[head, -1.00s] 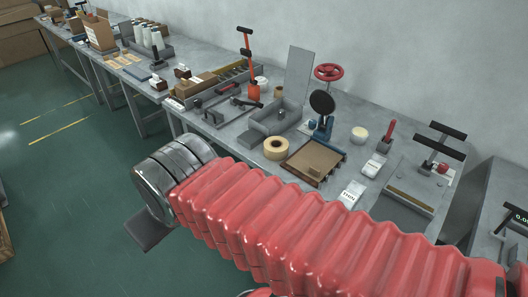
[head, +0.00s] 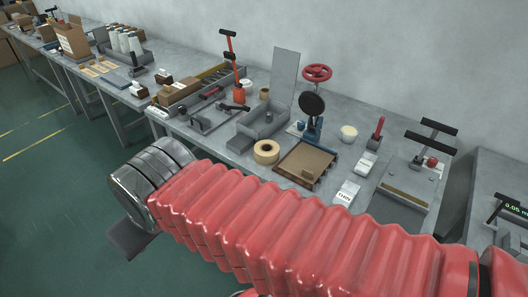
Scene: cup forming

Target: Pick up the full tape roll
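A wide tan tape roll (head: 267,159) lies flat near the front edge of the grey workbench (head: 215,150), its hole facing up. A smaller tan roll or core (head: 264,93) stands farther back, beside the upright grey plate. My red ribbed arm crosses the foreground and ends in a metal wrist at the left, off the bench's front edge. Part of my gripper (head: 131,240), a dark flat piece, shows below the wrist over the floor, apart from the tape roll. Its fingertips are hidden, and I cannot see whether it holds anything.
Right of the roll is a wooden tray (head: 305,164) with brown cardboard. Behind stand a grey fixture (head: 262,128) with an upright plate and a blue press (head: 314,128) with a red handwheel. White labelled packs (head: 346,192) lie to the right. Green floor at left is open.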

